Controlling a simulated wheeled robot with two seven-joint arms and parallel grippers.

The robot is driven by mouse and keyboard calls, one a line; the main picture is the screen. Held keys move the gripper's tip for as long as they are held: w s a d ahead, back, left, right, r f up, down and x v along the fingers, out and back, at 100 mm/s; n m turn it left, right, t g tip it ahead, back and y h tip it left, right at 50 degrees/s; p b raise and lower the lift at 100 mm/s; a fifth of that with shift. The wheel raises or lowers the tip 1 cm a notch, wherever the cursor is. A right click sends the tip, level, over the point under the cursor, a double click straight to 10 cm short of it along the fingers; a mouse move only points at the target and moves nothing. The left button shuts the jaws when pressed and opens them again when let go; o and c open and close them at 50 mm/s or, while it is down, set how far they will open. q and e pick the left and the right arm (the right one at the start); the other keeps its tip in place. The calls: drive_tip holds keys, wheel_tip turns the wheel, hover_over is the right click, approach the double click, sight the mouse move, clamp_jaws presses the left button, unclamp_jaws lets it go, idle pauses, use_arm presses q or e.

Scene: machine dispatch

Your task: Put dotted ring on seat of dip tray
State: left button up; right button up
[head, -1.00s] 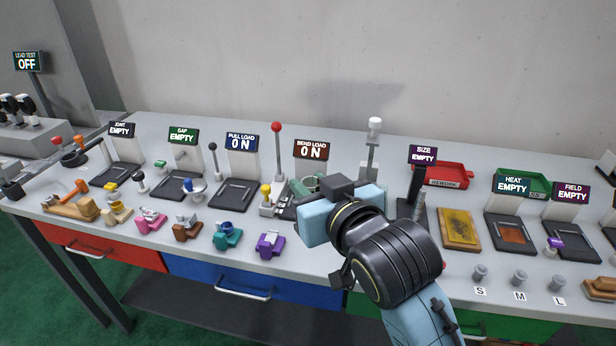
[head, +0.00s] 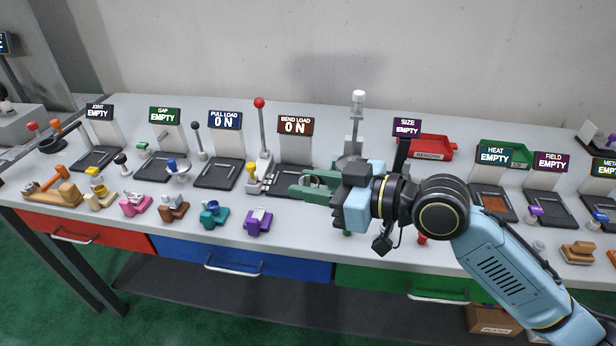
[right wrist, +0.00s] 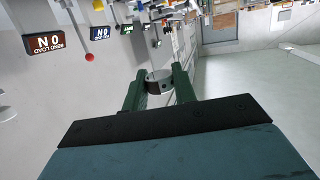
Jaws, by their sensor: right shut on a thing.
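My right gripper (head: 305,187) reaches in from the right above the front middle of the bench, its green fingers pointing left. In the right wrist view its fingers (right wrist: 160,84) are shut on a small grey ring (right wrist: 158,76), held between the tips above the floor and bench. A dark mark shows on the ring's side, but I cannot make out a dot pattern. In the head view the ring is not clear among the fingers. I cannot tell which object is the dip tray; part of the bench is hidden by my right arm. My left gripper is not in view.
Black stations with signs line the bench, including pull load (head: 222,173), bend load (head: 285,180) and heat (head: 492,203). A red-knobbed lever (head: 260,130) stands left of the gripper. Coloured blocks, such as a purple one (head: 258,222), sit along the front. A red rework tray (head: 432,146) is behind my arm.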

drive_tip(key=shift+s+d+f+n+g+y, duration=0.15)
drive_tip(key=shift+d+f+n+g+y, duration=0.25)
drive_tip(key=shift+n+g, duration=0.6)
drive_tip(key=shift+s+d+f+n+g+y, duration=0.15)
drive_tip(key=shift+f+n+g+y, duration=0.35)
drive_tip(key=shift+g, duration=0.75)
drive_tip(key=shift+s+d+f+n+g+y, duration=0.1)
drive_tip(key=shift+d+f+n+g+y, duration=0.15)
drive_tip(key=shift+f+n+g, duration=0.6)
drive_tip(key=shift+r+n+g, duration=0.25)
drive_tip(key=shift+g, duration=0.05)
drive_tip(key=d+f+m+t+h, duration=0.2)
drive_tip(key=d+m+t+h, duration=0.5)
drive_tip(key=m+h, duration=0.1)
drive_tip(key=s+d+f+m+t+h, duration=0.1)
drive_tip(key=d+f+m+t+h, duration=0.2)
drive_tip(key=d+m+t+h, duration=0.4)
drive_tip(key=shift+s+d+m+h, duration=0.25)
drive_tip(key=shift+d+m+h, duration=0.25)
drive_tip(key=shift+m, duration=0.6)
